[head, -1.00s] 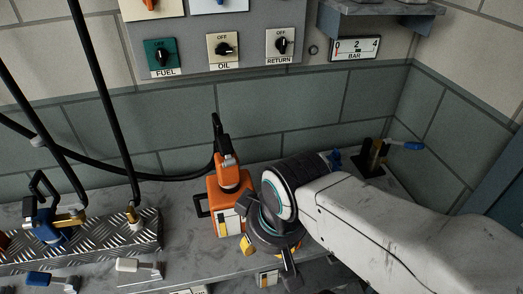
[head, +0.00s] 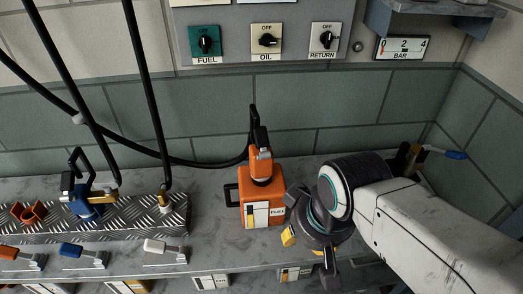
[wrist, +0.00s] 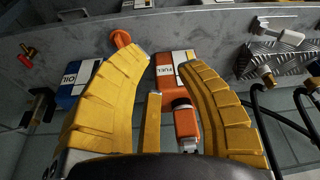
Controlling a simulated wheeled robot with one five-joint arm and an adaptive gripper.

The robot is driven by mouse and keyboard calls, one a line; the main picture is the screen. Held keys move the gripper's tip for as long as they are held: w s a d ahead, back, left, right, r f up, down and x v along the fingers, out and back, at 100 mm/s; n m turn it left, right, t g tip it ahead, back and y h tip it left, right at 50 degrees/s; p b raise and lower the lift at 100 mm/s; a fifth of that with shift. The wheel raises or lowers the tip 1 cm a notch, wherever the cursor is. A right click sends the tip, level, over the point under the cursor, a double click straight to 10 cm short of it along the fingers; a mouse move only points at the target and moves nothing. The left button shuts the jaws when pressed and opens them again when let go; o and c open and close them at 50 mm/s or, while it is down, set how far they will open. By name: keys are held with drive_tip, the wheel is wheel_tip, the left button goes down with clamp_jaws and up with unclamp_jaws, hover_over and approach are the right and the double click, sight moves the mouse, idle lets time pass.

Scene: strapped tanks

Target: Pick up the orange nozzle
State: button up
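The orange nozzle (head: 260,163) stands upright in the top of the orange fuel tank (head: 250,212) on the grey bench, with a black hose at its upper end. In the wrist view the nozzle (wrist: 185,122) shows beyond and between the yellow fingers, next to the fuel tank (wrist: 168,88). My gripper (head: 308,245) is right of the tank and lower in the head view, pointing down. In the wrist view my gripper (wrist: 165,60) has its fingers wide apart with nothing between them. It is apart from the nozzle.
A blue nozzle (head: 90,205) and an empty orange holder (head: 28,213) sit on a tread-plate block (head: 130,222) at left. Levers with blue (head: 75,250) and white (head: 158,247) handles line the front edge. A blue oil tank (wrist: 72,88) shows in the wrist view. Hoses hang at left.

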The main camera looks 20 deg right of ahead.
drive_tip(key=shift+o, duration=1.9)
drive_tip(key=shift+w+r, duration=0.2)
drive_tip(key=shift+r, duration=0.1)
drive_tip(key=shift+o, duration=0.3)
drive_tip(key=w+r+p, duration=0.4)
drive_tip(key=w+r, duration=0.3)
drive_tip(key=shift+w+r+g, duration=0.15)
drive_tip(key=shift+w+g, duration=0.05)
drive_tip(key=shift+g, duration=0.2)
wheel_tip(320, 180, up, 6)
drive_tip(key=g+p, duration=0.2)
drive_tip(key=p, duration=0.8)
hover_over(257, 112)
drive_tip(key=shift+s+m, duration=0.25)
drive_tip(key=shift+m, duration=0.15)
drive_tip(key=shift+w+f+g, duration=0.25)
drive_tip(key=shift+w+g, duration=0.05)
drive_tip(key=shift+w, duration=0.05)
drive_tip(key=shift+f, duration=0.25)
drive_tip(key=shift+s+f+p, duration=0.1)
drive_tip(key=shift+f+p, duration=0.55)
drive_tip(key=shift+f, duration=2.75)
